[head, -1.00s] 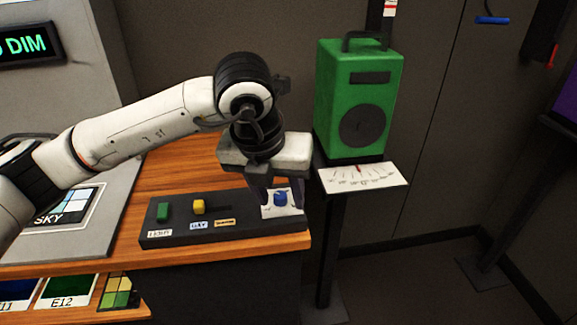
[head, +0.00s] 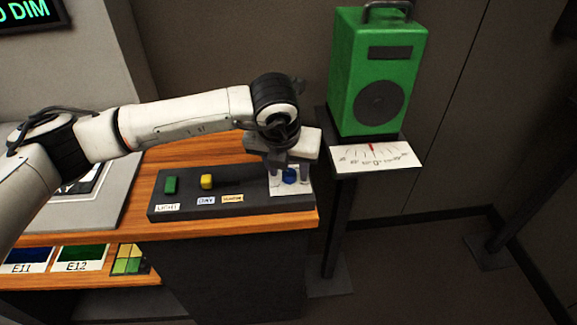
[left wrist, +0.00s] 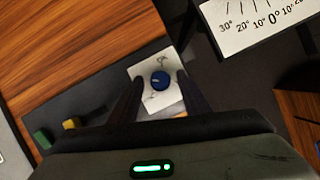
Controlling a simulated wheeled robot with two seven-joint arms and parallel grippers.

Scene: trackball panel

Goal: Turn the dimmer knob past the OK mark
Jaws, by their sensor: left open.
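The blue dimmer knob (head: 289,175) sits on a white plate (head: 302,190) at the right end of the dark control panel (head: 240,205). My left gripper (head: 288,176) points down over it, with a finger on each side of the knob. In the left wrist view the knob (left wrist: 160,80) shows between the two open fingers (left wrist: 160,95), with a gap on each side. A light pointer line shows on the knob. The marks on the plate are too small to read. My right gripper is not in view.
A green speaker (head: 375,75) with a dial card (head: 375,157) stands on a post to the right. A display at top left ends in "DIM" (head: 25,14).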

